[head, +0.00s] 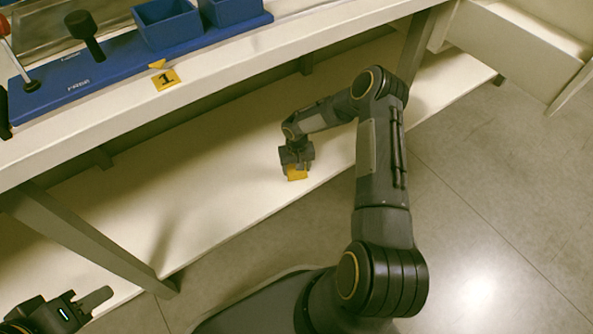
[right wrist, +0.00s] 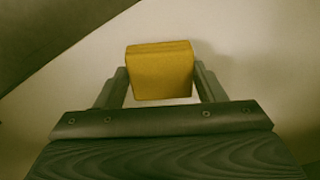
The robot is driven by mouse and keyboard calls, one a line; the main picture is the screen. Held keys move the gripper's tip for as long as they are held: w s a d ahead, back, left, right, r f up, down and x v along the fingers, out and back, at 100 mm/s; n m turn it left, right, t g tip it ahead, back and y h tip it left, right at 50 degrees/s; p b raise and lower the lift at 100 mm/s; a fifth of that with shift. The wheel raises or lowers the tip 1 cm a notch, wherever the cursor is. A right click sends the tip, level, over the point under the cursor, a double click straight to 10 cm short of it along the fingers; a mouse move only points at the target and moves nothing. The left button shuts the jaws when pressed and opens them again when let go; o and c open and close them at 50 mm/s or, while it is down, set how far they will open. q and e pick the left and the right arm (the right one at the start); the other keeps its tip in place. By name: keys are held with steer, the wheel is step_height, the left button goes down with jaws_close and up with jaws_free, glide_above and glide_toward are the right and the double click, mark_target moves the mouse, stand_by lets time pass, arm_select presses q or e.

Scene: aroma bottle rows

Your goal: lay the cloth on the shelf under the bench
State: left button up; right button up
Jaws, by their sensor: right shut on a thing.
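The yellow folded cloth (head: 297,174) is in my right gripper (head: 297,164), over the front part of the pale shelf (head: 225,190) under the bench. The right wrist view shows the cloth (right wrist: 162,70) as a small thick block between the two fingers. My right gripper is shut on it. I cannot tell whether the cloth touches the shelf. My left gripper (head: 95,300) is at the lower left corner of the head view, away from the cloth. Only part of it shows, and its opening cannot be made out.
The bench top (head: 215,70) overhangs the shelf and carries a blue rack (head: 110,75) with blue bins (head: 165,22). A yellow tag marked 1 (head: 166,79) is on its front edge. A bench leg (head: 85,240) stands at left. The shelf around the cloth is bare.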

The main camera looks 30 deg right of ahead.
steer(key=shift+f, duration=0.5)
steer(key=shift+f, duration=0.2)
steer(key=o, duration=1)
steer(key=shift+r, duration=0.2)
step_height(320, 180, up, 12)
steer(key=p, duration=0.4)
